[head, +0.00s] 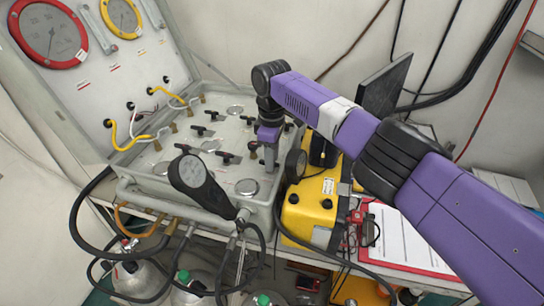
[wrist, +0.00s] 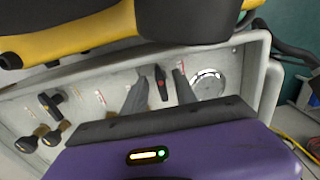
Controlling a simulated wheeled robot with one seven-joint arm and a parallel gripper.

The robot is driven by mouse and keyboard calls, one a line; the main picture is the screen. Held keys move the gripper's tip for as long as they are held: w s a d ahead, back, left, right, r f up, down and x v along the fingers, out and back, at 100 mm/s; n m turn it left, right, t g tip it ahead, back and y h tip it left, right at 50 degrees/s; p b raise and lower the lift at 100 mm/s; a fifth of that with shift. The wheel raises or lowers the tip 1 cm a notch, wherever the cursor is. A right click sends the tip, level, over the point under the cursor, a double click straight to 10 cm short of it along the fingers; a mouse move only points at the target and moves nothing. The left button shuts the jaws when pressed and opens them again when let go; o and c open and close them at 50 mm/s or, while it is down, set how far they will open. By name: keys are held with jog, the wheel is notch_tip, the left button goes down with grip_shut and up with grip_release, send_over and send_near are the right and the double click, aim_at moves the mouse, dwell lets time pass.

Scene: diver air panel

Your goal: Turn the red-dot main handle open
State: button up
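The red-dot handle (wrist: 161,83) is a small black lever on the pale grey valve panel (wrist: 85,87). In the wrist view it lies between the two grey fingers of my gripper (wrist: 158,92), with a visible gap on each side. My gripper is open and holds nothing there. In the head view my gripper (head: 270,155) points down at the right part of the panel (head: 222,105). The fingers partly hide the panel there, and I cannot tell whether they reach down beside the handle.
Several other black handles (head: 203,131) stand on the panel. A black oval device (head: 200,185) stands at its front edge. A yellow case (head: 311,208) sits close on the right, with a clipboard (head: 405,240) beyond it. Hoses (head: 75,220) hang at the left.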

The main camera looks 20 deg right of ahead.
grip_shut()
jog(key=shift+n, duration=0.3)
jog(key=n+b, duration=0.2)
jog(key=shift+f+n, duration=0.1)
jog(key=shift+n, duration=0.3)
jog(key=n+b, duration=0.1)
jog(key=n, duration=0.4)
jog(key=shift+w+b, duration=0.15)
jog(key=shift+b, duration=0.2)
jog(key=n, duration=0.4)
jog(key=shift+w+n+b, duration=0.1)
jog(key=shift+n+b, duration=0.3)
jog(key=shift+r+n, duration=0.2)
jog(key=shift+n, duration=1.8)
